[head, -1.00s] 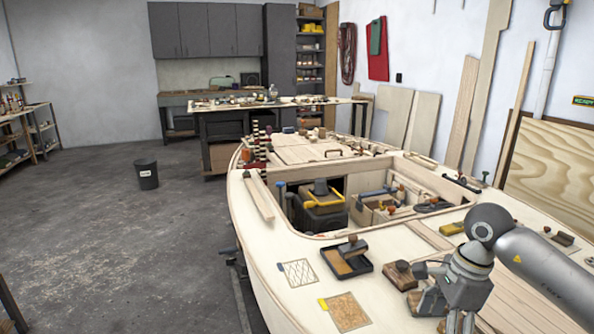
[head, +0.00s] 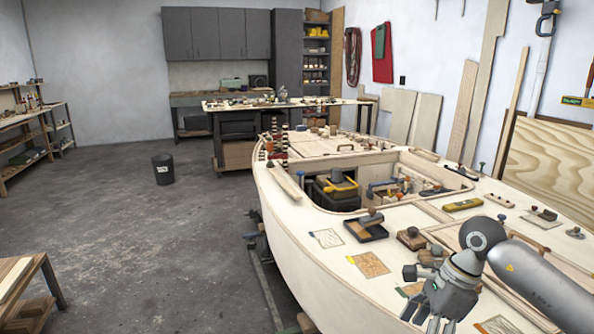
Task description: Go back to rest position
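My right gripper (head: 430,318) hangs from a silver arm that enters from the lower right. It is over the near part of the plywood hull (head: 320,275), pointing down, with its fingertips close to the bottom edge of the picture. I cannot make out whether its fingers are apart or together, and no held object is clear. My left gripper and arm are out of view.
Sanding blocks (head: 411,238), a black tray (head: 366,228) and a yellow tool (head: 462,205) lie on the hull. A black bin (head: 163,169) stands on open grey floor (head: 150,240). A wooden bench (head: 35,272) is at lower left.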

